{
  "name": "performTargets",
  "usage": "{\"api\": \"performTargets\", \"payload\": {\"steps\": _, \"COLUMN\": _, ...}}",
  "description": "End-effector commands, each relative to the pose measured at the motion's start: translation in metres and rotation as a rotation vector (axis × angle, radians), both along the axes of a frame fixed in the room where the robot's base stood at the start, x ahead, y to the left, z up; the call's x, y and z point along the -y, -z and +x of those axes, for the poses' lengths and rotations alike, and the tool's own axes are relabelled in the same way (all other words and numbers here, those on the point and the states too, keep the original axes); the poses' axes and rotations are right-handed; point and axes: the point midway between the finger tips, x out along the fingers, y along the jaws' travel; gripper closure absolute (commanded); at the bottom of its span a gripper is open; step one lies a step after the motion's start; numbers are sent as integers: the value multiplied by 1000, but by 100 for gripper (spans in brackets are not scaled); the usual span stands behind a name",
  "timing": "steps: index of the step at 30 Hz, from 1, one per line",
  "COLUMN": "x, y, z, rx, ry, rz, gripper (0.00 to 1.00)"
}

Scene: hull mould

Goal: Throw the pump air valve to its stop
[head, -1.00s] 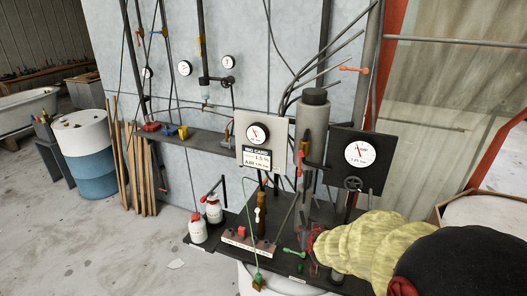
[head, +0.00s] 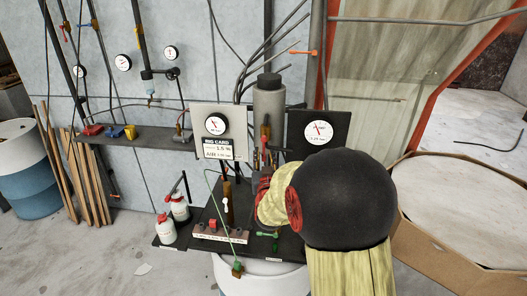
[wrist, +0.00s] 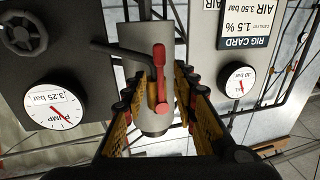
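A red-handled lever (wrist: 160,77), which I take for the pump air valve, stands against a grey cylinder (wrist: 133,40) in the wrist view. Its red handle runs lengthwise between the fingers of my gripper (wrist: 164,82). The yellow-and-black fingers are apart, one on each side of the handle, with a narrow gap visible. Contact cannot be told. The pump gauge (wrist: 55,106) reads about 3.25 bar; it is on a black panel (head: 296,141) in the head view. There my gripper is small in front of the cylinder (head: 269,105), and my arm hides the area below.
A white rig card panel (head: 234,115) with a gauge stands left of the cylinder. A black handwheel (wrist: 23,34) is near the pump gauge. An orange-handled valve (head: 303,53) is higher on the pipework. Bottles (head: 180,208) and a dark bench (head: 205,217) are below.

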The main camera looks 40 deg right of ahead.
Motion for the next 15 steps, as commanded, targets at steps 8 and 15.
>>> {"api": "performTargets", "payload": {"steps": 8, "x": 18, "y": 0, "z": 22, "rx": -1, "ry": 0, "rz": 0, "gripper": 72}}
{"api": "performTargets", "payload": {"steps": 15, "x": 20, "y": 0, "z": 25, "rx": -1, "ry": -1, "rz": 0, "gripper": 72}}
